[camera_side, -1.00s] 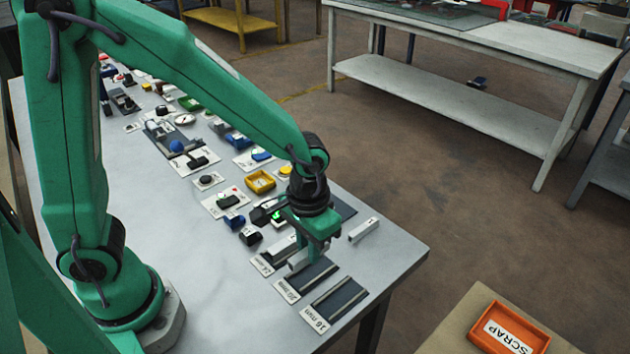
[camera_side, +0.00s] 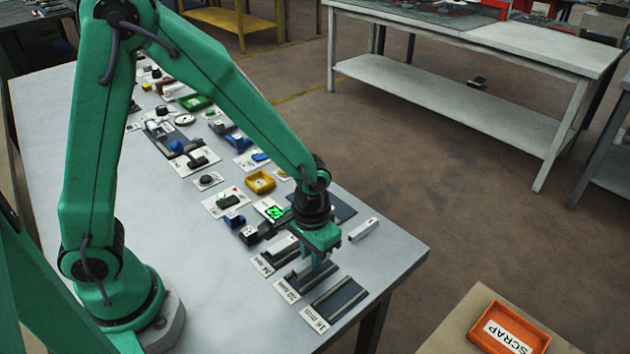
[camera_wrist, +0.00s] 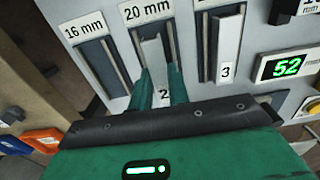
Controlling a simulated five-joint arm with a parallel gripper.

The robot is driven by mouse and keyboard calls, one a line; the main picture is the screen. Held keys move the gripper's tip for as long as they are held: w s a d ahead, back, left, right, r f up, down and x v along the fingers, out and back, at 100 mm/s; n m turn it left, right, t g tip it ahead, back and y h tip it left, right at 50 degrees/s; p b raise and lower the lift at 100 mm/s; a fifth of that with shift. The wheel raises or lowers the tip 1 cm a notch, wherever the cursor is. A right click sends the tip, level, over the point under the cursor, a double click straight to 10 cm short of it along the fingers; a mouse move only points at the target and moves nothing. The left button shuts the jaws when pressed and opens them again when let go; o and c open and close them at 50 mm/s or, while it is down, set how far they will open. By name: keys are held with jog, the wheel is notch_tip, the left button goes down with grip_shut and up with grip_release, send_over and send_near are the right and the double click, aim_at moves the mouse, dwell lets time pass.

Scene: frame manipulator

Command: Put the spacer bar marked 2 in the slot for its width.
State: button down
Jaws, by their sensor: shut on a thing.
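The pale spacer bar marked 2 (camera_wrist: 153,62) is between the fingers of my gripper (camera_wrist: 160,78) in the wrist view. My gripper (camera_side: 318,262) is shut on it, low over the slot labelled 20 mm (camera_wrist: 130,55). The bar lies lengthwise along this slot. In the side view the bar (camera_side: 298,271) is partly hidden by my gripper, and I cannot tell whether it rests on the slot floor. The slot labelled 16 mm (camera_wrist: 98,66) is empty. A third slot (camera_wrist: 206,55) holds a bar marked 3 (camera_wrist: 228,45); its label is cut off in the wrist view.
A loose pale bar (camera_side: 363,229) lies near the table's right edge. A green display (camera_wrist: 287,66) reads 52 beside the slots. An orange SCRAP bin (camera_side: 510,327) stands on a separate surface at lower right. Several small parts and cards crowd the table behind.

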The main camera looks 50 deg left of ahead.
jog(key=shift+f, duration=0.6)
dwell(0.3)
jog(key=c, duration=1.3)
grip_release()
jog(key=shift+c, duration=0.2)
jog(key=shift+r, duration=0.15)
notch_tip(320, 180, up, 13)
jog(key=s+a+r+t, duration=0.5)
jog(key=s+a+r, duration=0.4)
jog(key=a, duration=0.3)
jog(key=shift+s+r+t, duration=0.3)
jog(key=shift+s+r, duration=0.1)
jog(key=shift+s, duration=0.15)
